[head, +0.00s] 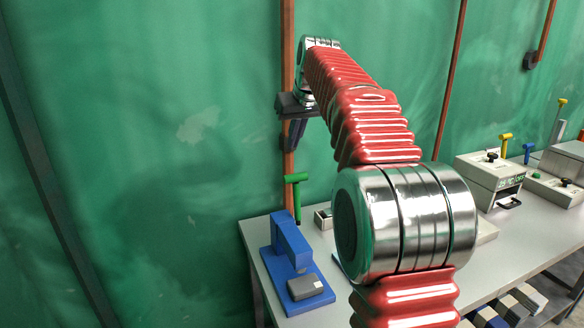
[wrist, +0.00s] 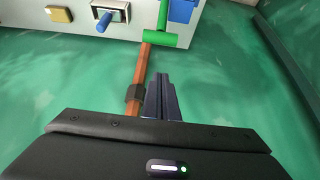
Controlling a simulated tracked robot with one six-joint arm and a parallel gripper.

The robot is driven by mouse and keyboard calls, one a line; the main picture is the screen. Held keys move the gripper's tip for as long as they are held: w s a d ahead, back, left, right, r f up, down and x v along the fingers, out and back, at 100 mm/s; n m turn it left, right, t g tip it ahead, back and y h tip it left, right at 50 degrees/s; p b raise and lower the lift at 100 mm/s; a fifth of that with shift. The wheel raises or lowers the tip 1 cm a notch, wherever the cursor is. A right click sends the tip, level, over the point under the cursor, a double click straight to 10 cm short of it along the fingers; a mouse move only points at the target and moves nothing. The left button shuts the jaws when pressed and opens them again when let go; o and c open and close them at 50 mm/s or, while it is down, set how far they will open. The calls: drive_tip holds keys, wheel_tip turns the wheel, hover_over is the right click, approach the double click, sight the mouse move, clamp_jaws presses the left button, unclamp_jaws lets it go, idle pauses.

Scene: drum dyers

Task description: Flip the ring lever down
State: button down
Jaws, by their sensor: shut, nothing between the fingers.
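My gripper (head: 293,132) is shut and empty; its dark fingers point down in front of the green wall, above the table's far left end. In the wrist view the closed fingers (wrist: 162,97) are at the middle. A blue lever (wrist: 104,21) sticks out of a metal-framed plate (wrist: 110,10) at the top left of the wrist view, apart from the fingers. It may be the ring lever; I see no clear ring. In the head view a small grey box (head: 323,218) stands there, partly hidden behind my arm.
The handle also shows in the wrist view (wrist: 158,39), near the fingertips. A yellow block (wrist: 58,14) is left of the lever. Grey machines (head: 490,180) stand farther right on the table (head: 528,240).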

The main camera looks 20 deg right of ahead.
drive_tip(key=shift+w+d, duration=0.4)
drive_tip(key=shift+w, duration=0.15)
drive_tip(key=shift+f, duration=0.2)
drive_tip(key=shift+w+f, duration=0.2)
drive_tip(key=shift+f, duration=1.3)
drive_tip(key=shift+w+f, duration=0.15)
drive_tip(key=shift+f, duration=1.4)
drive_tip(key=shift+w+f, duration=0.2)
drive_tip(key=shift+f, duration=1.3)
